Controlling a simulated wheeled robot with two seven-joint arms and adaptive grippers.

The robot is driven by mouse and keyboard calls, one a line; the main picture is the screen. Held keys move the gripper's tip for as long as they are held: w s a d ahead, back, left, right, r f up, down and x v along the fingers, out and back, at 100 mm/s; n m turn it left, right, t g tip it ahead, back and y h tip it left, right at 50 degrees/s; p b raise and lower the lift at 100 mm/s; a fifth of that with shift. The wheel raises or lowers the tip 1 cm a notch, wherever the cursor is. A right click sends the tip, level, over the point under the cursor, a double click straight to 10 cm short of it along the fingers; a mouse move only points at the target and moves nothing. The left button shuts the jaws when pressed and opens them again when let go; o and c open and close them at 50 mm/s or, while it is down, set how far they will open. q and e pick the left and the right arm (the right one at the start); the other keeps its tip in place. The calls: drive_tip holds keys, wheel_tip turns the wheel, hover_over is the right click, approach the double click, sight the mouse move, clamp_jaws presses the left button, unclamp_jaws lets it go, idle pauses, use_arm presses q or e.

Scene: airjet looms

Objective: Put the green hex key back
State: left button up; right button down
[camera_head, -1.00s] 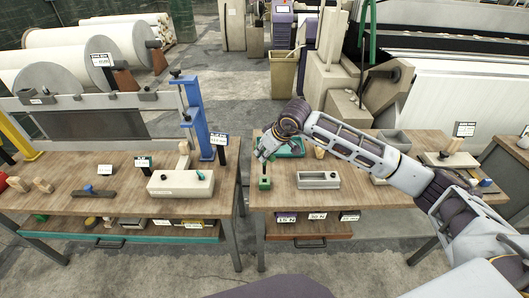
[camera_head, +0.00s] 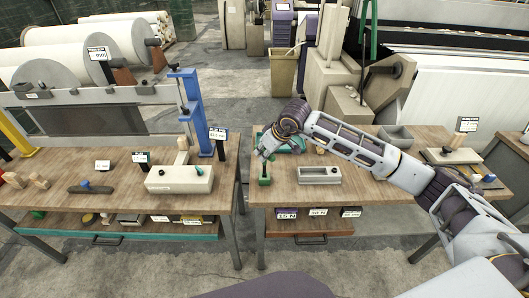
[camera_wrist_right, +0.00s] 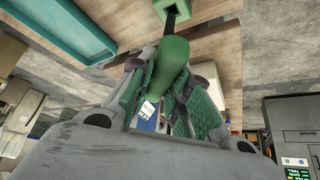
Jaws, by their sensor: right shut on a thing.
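My right gripper (camera_head: 265,157) is over the near left part of the right workbench. It is shut on the green handle of the hex key (camera_wrist_right: 172,62), which also shows clearly in the right wrist view between the finger pads (camera_wrist_right: 165,95). The key's dark shaft points down to a small green holder block (camera_head: 264,181) on the bench. In the wrist view the shaft meets the opening of that holder (camera_wrist_right: 196,8); how deep it sits I cannot tell. My left gripper is out of view.
A teal tray (camera_wrist_right: 62,32) lies beside the holder. A grey open box (camera_head: 319,175) stands to the right on the bench. The left bench (camera_head: 120,203) carries a beige block (camera_head: 180,180) and a blue post (camera_head: 190,105). A gap separates the benches.

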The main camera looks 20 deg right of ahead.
sight(265, 164)
drive_tip(key=shift+f, duration=0.15)
drive_tip(key=shift+f+b, duration=0.55)
drive_tip(key=shift+b, duration=0.15)
drive_tip(key=shift+f+b, duration=1.55)
drive_tip(key=shift+f, duration=0.1)
drive_tip(key=shift+c, duration=2.2)
unclamp_jaws()
drive_tip(key=shift+r, duration=0.2)
drive_tip(key=p+v, duration=0.2)
drive_tip(key=v, duration=0.7)
drive_tip(key=shift+s+r+p, duration=0.25)
drive_tip(key=shift+p, duration=0.05)
idle(0.4)
drive_tip(key=shift+d+r, duration=0.1)
drive_tip(key=shift+r, duration=0.05)
idle(0.4)
